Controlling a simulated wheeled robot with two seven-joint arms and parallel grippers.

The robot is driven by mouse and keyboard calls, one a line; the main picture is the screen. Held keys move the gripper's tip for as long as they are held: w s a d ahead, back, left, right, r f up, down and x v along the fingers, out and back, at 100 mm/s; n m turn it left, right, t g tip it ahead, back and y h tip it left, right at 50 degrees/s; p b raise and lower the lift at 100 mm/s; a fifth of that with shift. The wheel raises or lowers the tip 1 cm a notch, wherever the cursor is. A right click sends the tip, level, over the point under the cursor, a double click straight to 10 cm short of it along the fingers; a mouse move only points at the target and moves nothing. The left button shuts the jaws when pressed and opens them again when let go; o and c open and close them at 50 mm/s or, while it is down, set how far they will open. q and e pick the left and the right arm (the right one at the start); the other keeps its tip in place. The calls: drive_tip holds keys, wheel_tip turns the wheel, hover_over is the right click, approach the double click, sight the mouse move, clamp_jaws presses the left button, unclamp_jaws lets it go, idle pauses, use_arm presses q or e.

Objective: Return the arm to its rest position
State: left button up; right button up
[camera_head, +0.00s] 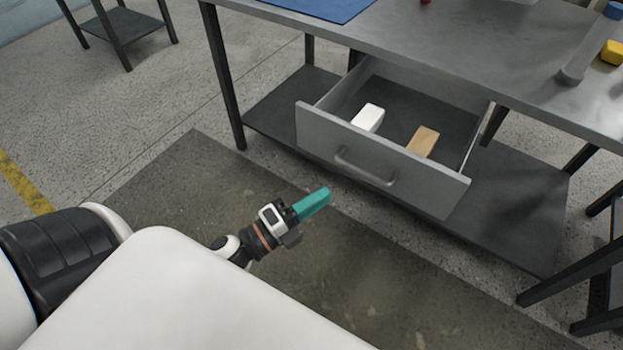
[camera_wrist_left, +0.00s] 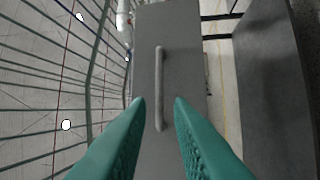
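My left gripper (camera_head: 314,204) has teal fingers and hangs in front of the open drawer, low and left of its handle, touching nothing. In the left wrist view its two fingertips (camera_wrist_left: 158,101) stand apart with nothing between them, and the drawer front (camera_wrist_left: 182,30) with its bar handle (camera_wrist_left: 159,88) lies beyond them. My right gripper is not in view.
The grey drawer (camera_head: 315,138) is pulled out from under the workbench (camera_head: 440,45). It holds a white block (camera_head: 367,118) and a tan block (camera_head: 423,141). A blue mat (camera_head: 320,6) lies on the benchtop. A lower shelf (camera_head: 500,235) runs beneath.

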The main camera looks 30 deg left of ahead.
use_arm(q)
drive_tip(key=shift+s+a+f, duration=0.15)
drive_tip(key=shift+s+a, duration=0.15)
drive_tip(key=shift+s, duration=0.3)
